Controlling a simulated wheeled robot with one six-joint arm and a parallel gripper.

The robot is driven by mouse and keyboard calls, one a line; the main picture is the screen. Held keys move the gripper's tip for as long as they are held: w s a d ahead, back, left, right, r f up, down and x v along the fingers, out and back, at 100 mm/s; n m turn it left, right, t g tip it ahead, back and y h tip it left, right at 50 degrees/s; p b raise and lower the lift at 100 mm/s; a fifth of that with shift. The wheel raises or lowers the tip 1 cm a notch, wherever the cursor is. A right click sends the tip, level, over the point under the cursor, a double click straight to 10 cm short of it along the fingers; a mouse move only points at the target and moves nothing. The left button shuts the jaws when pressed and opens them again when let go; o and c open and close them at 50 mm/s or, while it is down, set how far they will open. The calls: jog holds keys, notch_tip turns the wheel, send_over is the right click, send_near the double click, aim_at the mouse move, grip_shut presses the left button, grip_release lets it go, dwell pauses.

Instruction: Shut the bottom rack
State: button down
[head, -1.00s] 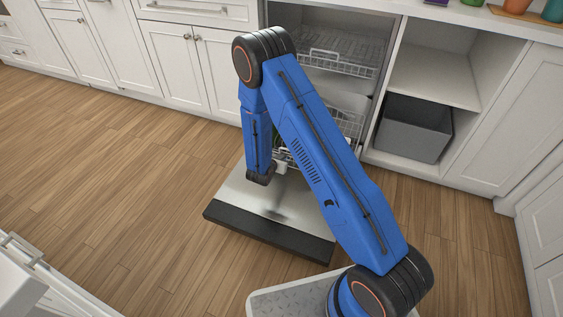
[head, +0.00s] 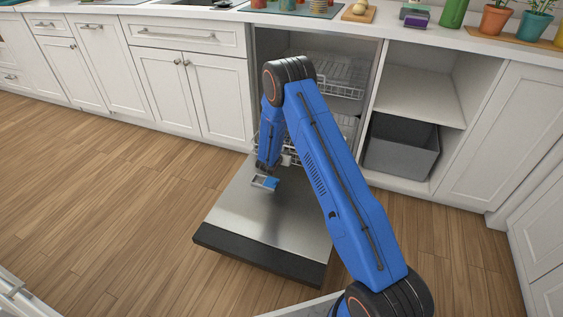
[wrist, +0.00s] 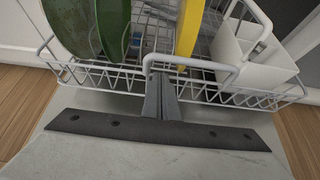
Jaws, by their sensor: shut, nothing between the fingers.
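The bottom rack (wrist: 90,76) is a white wire basket, seen close up in the wrist view. It holds green plates (wrist: 113,25), a yellow item (wrist: 188,28) and a white cutlery basket (wrist: 250,45). A raised wire handle (wrist: 200,66) stands at its front. My gripper (wrist: 158,78) is shut and empty, with its fingertips at the handle's left end; I cannot tell whether they touch. In the head view the rack (head: 348,124) is partly hidden behind my arm, low in the dishwasher. The dishwasher door (head: 285,215) lies folded down.
The upper rack (head: 335,75) sits inside the dishwasher. A grey bin (head: 400,148) stands in the open cubby to the right. White cabinets (head: 205,85) line the left. Wooden floor (head: 100,190) is clear left of the door.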

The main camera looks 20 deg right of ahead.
jog(key=w+d, duration=0.4)
jog(key=w, duration=0.1)
jog(key=w+d, duration=0.4)
jog(key=w, duration=0.2)
jog(key=w+d, duration=0.4)
jog(key=w, duration=0.2)
jog(key=shift+w+d, duration=0.25)
jog(key=shift+d, duration=0.1)
jog(key=shift+w+d+r, duration=0.1)
jog(key=shift+w+d, duration=0.05)
jog(key=shift+w, duration=0.05)
jog(key=shift+r, duration=0.15)
